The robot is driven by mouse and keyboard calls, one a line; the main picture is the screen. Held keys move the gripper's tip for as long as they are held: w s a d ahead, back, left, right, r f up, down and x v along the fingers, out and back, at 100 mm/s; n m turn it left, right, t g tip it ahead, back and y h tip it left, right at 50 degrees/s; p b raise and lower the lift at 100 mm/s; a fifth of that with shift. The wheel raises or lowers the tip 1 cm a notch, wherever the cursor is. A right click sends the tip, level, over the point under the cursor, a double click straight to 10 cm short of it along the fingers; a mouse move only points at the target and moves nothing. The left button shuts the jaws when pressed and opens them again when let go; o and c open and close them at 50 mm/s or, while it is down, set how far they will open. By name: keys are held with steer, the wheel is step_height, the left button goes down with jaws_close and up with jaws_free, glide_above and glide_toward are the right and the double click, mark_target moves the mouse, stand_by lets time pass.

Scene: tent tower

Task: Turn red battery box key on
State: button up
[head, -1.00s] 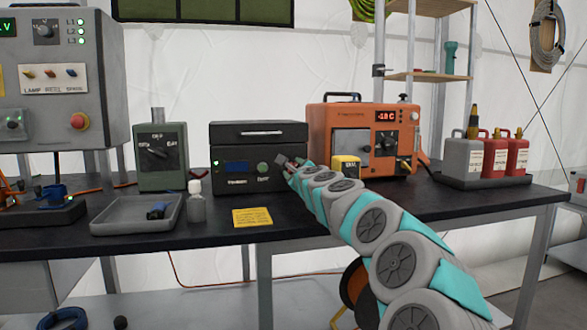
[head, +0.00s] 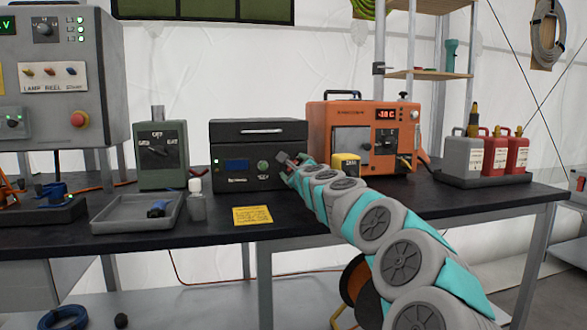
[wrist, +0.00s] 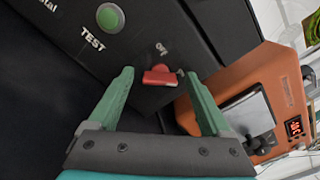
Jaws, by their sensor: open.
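The black battery box (head: 258,150) stands on the dark bench in the head view, with a blue display and a green TEST button (wrist: 110,17) on its front. The red key (wrist: 160,77) sits on its front panel below a small label, in the wrist view. In that view its red bar lies roughly level. My gripper (wrist: 157,75) is open, its two green fingers on either side of the red key, with visible gaps to it. In the head view my gripper (head: 284,160) is at the right part of the box front, and the key is hard to make out there.
An orange heater-like unit (head: 345,125) stands close right of the box and also shows in the wrist view (wrist: 240,105). A small yellow block (head: 345,164) is near my arm.

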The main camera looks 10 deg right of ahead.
steer(key=shift+s+b, duration=0.45)
steer(key=shift+s, duration=3.3)
